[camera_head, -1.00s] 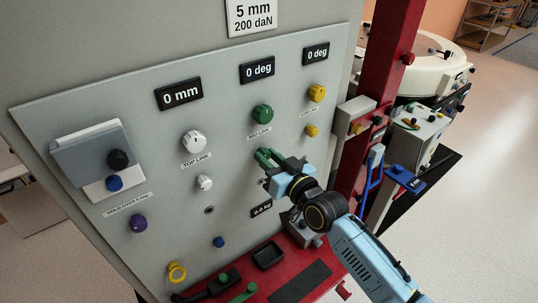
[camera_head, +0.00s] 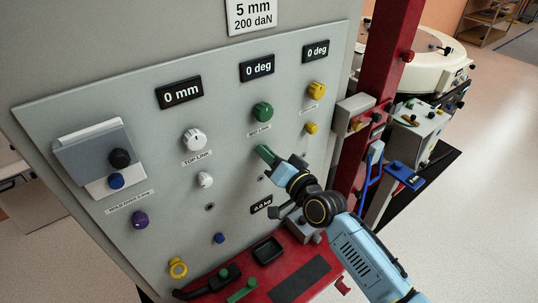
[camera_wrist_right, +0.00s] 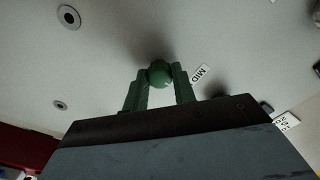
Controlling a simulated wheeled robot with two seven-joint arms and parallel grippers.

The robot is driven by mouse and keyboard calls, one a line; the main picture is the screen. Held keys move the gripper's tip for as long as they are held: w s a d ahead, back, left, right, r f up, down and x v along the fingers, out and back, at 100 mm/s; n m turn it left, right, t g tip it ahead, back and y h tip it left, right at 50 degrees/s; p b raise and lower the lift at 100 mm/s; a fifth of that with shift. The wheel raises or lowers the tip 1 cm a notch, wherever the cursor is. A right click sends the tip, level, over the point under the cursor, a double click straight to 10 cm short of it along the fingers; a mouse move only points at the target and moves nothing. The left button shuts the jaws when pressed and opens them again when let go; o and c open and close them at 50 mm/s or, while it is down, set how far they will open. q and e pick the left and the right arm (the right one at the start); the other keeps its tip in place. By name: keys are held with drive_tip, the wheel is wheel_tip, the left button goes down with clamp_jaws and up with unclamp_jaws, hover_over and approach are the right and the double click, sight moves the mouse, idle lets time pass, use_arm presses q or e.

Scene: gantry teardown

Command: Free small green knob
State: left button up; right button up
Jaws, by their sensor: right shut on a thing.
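The small green knob (camera_wrist_right: 159,74) shows in the right wrist view as a round green ball between two green fingers. It sits at the grey panel, beside a label reading MID. My right gripper (camera_wrist_right: 160,88) is shut on it, one finger on each side. My left gripper is not in view.
The grey panel (camera_head: 120,235) also carries a white knob (camera_head: 194,140), a small white knob (camera_head: 205,179), a large yellow knob (camera_head: 317,90) and a small yellow knob (camera_head: 311,127). A red post (camera_head: 393,60) stands right of the panel. A red shelf (camera_head: 325,262) lies below.

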idle(0.4)
drive_tip(key=o, duration=1)
drive_tip(key=v, duration=1.3)
drive_tip(key=shift+s+d, duration=0.15)
